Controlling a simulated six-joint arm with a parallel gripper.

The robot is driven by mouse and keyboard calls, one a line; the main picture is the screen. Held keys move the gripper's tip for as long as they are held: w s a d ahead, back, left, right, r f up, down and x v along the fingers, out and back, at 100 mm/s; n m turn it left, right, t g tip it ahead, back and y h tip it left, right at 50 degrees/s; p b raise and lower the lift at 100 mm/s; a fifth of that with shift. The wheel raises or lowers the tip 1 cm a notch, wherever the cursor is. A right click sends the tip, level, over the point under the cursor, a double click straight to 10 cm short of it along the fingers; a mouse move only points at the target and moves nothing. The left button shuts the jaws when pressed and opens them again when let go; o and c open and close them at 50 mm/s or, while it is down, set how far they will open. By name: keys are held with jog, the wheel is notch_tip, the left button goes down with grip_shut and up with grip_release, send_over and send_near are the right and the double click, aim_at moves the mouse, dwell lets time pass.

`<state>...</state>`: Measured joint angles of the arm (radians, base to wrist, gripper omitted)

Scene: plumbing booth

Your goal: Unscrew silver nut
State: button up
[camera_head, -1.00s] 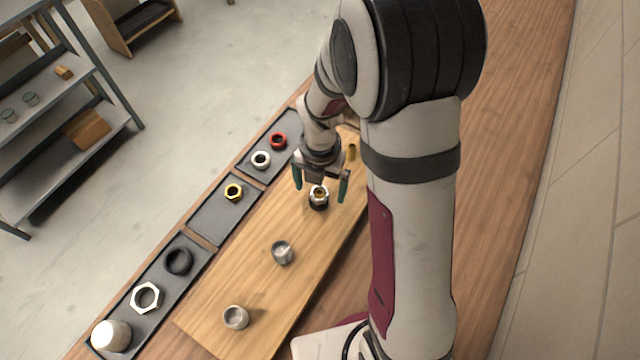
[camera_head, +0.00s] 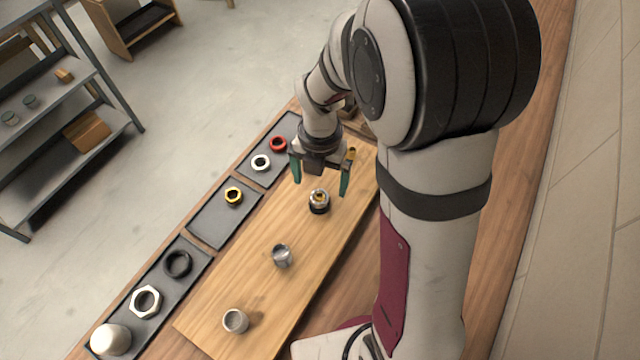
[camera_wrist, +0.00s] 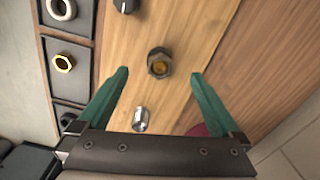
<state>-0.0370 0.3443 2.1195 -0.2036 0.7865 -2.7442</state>
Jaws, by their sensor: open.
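A fitting stands upright on the wooden board, with a grey-silver nut (camera_head: 319,206) around a brass core. In the wrist view the nut (camera_wrist: 158,74) looks dark grey and six-sided, with the brass centre in its opening. My gripper (camera_head: 320,184) is open and empty. Its teal fingers are spread wide, apart from the fitting. In the wrist view the fitting lies between the two fingertips (camera_wrist: 160,73). A loose, larger silver-white hex nut (camera_head: 146,301) lies in the near left tray.
Two silver cups (camera_head: 282,256) (camera_head: 235,320) stand on the board (camera_head: 250,270). Trays along the left hold a yellow nut (camera_head: 233,195), a white ring (camera_head: 261,162), a red ring (camera_head: 278,143), a black ring (camera_head: 178,263) and a white cylinder (camera_head: 111,340).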

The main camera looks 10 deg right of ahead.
aim_at(317, 197)
jog(key=shift+r, duration=0.45)
jog(key=shift+r+m, duration=0.3)
jog(key=shift+c, duration=1.1)
jog(key=r+m, duration=0.6)
jog(key=m, duration=0.1)
jog(key=r+m, duration=0.3)
jog(key=m, duration=0.1)
jog(key=shift+s+a+r, duration=0.2)
jog(key=shift+a+r, duration=0.15)
jog(key=shift+c, duration=0.5)
notch_tip(317, 197, down, 16)
jog(key=shift+r, duration=0.25)
